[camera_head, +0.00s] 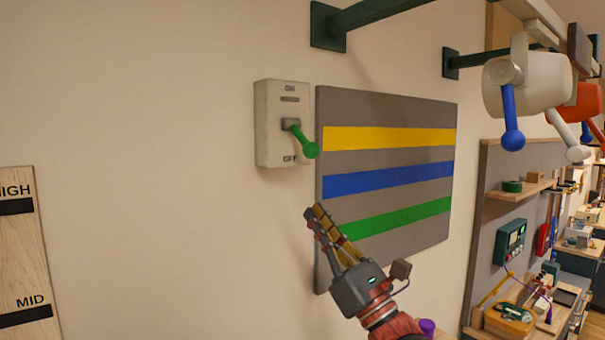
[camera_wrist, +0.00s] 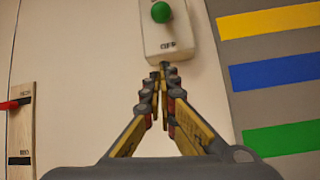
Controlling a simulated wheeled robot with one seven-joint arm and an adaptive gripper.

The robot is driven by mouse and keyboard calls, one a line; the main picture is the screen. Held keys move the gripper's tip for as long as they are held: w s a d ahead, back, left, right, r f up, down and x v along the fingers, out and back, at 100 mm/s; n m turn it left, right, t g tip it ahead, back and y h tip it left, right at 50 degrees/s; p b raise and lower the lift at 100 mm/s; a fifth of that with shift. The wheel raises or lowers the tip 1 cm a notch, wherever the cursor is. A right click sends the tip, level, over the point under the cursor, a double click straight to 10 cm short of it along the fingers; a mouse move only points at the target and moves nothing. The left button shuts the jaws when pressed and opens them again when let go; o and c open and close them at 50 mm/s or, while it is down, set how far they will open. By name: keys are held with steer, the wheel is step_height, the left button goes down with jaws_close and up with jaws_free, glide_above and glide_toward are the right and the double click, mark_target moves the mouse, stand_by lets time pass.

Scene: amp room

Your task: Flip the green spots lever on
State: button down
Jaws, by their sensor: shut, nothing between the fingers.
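The green lever (camera_head: 303,142) sticks out of a white switch box (camera_head: 268,125) on the wall. The box has ON at its top and OFF at its bottom. The lever's round knob hangs down and out toward the lower right, near the OFF end. In the wrist view the green knob (camera_wrist: 161,12) is at the top, over the box (camera_wrist: 165,38). My gripper (camera_head: 314,209) is shut and empty, below the box and apart from the lever, in front of the striped panel's lower left edge. In the wrist view its fingertips (camera_wrist: 163,66) point up toward the box's bottom.
A grey panel (camera_head: 390,152) with yellow, blue and green stripes hangs right of the box. Spotlights, one white with a blue handle (camera_head: 512,115), hang upper right. A HIGH/MID board (camera_head: 25,260) is at left. Bare wall lies between the board and the box.

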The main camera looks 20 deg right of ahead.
mark_target(303, 140)
steer(key=w+a+r+p, duration=0.1)
steer(key=w+r+p, duration=0.2)
steer(key=r, duration=0.5)
steer(key=shift+w, duration=0.7)
steer(key=shift+s+a+r, duration=0.1)
steer(key=shift+r, duration=0.05)
steer(key=shift+r, duration=0.1)
